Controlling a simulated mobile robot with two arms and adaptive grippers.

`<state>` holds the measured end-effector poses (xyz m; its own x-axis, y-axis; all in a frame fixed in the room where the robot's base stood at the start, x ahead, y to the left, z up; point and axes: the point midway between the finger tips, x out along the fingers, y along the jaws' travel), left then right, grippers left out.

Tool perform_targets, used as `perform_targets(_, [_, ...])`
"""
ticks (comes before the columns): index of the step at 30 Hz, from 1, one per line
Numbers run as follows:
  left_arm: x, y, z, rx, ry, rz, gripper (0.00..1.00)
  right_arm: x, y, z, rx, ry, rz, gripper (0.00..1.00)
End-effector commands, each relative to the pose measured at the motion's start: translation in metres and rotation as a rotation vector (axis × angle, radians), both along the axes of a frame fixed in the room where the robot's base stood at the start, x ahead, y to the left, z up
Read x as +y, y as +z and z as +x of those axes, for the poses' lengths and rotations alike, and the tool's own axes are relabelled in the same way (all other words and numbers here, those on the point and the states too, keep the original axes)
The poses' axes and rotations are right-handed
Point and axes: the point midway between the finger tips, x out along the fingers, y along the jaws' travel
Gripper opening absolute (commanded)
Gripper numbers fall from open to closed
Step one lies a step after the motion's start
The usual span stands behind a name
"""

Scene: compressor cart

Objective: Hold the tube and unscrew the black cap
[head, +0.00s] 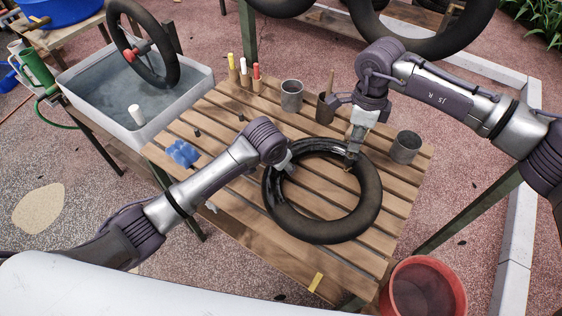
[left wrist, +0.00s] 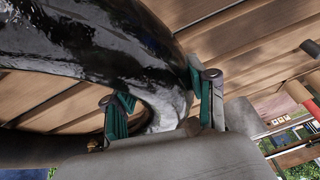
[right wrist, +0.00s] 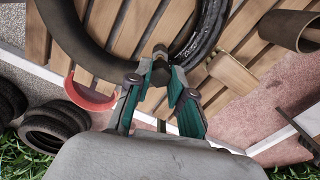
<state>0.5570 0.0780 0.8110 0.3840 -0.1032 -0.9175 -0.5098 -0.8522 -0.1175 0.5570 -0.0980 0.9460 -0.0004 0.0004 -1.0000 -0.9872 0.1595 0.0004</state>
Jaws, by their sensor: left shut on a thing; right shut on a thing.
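The black inner tube (head: 325,228) lies flat on the slatted wooden table, its upper left part glossy. My left gripper (head: 284,164) is shut on the tube's upper left side; in the left wrist view its fingers (left wrist: 158,92) sit on either side of the glossy rubber (left wrist: 95,55). My right gripper (head: 351,158) points down at the tube's upper right inner edge. In the right wrist view its fingertips (right wrist: 162,68) are closed around a small dark piece, the black cap (right wrist: 160,50). The cap is mostly hidden by the fingers, and its threads cannot be seen.
A water basin (head: 120,95) stands left. A red bucket (head: 427,288) stands at lower right.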

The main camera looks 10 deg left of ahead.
Motion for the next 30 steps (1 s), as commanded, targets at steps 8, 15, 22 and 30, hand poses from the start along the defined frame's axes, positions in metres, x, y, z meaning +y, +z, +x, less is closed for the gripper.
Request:
perform_targets(8, [0.0006,-0.0003,0.0000,0.000,0.000,0.001,0.08,-0.0003,0.0008,0.0007,-0.002,0.046,0.000,0.00])
perform_targets(15, [0.0006,-0.0003,0.0000,0.000,0.000,0.001,0.08,-0.0002,0.0011,0.0009,-0.003,0.238,0.001,0.00])
perform_targets(22, [0.0007,-0.0003,-0.0001,0.000,0.000,0.001,0.08,-0.0002,0.0010,0.0008,-0.003,0.326,0.001,0.00])
perform_targets(30, [0.0006,-0.0003,-0.0001,0.000,0.000,0.001,0.08,-0.0002,0.0010,0.0008,-0.003,0.449,0.001,0.00])
